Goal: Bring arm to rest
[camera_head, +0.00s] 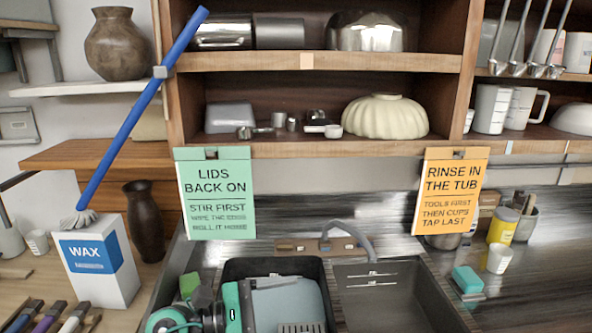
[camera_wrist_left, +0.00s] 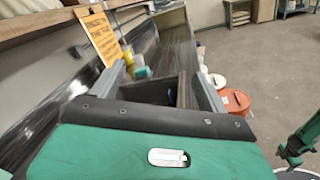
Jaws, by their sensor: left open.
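My left gripper (camera_wrist_left: 160,80) shows in the left wrist view with its two grey fingers spread apart and nothing between them. Behind the gap are the dark walls of the sink area. In the head view, parts of my arm in teal and grey cross the lower edge, over the left basin (camera_head: 262,267); the fingertips cannot be made out there.
A right basin (camera_head: 385,290) looks empty. Signs in green (camera_head: 216,195) and orange (camera_head: 449,190) hang from the shelf. A wax box (camera_head: 95,262) with a blue-handled brush (camera_head: 140,110) stands left. An orange-red bucket (camera_wrist_left: 235,102) and a white one (camera_wrist_left: 217,80) sit on the floor.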

